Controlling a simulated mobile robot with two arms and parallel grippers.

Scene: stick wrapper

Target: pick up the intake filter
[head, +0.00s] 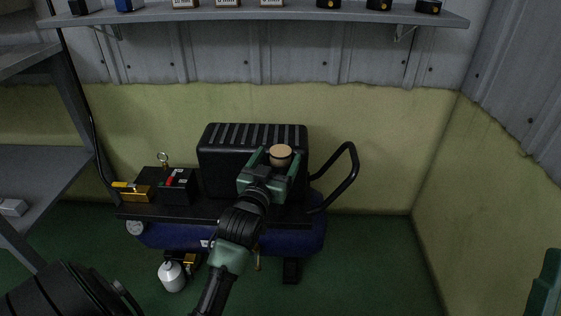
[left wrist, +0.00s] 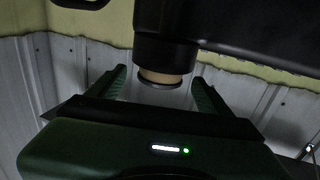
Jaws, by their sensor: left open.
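The intake filter (head: 281,154) shows in the head view as a round tan disc with a dark rim, at the black compressor housing. In the left wrist view the filter (left wrist: 163,77) shows a tan band with a dark ring, beside a black cylindrical part. My left gripper (head: 279,161) is open, with one finger on each side of the filter. In the left wrist view its fingers (left wrist: 160,92) stand apart, with gaps to the filter. I cannot tell how deep the filter sits between them. A green piece, likely of my right gripper (head: 545,285), shows at the right edge; its jaws cannot be made out.
The compressor has a black ribbed housing (head: 228,160), a blue tank (head: 300,237) and a curved black handle (head: 345,180). A black box (head: 178,188) stands on its left end. A shelf (head: 270,14) with small items hangs above. Floor at right is clear.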

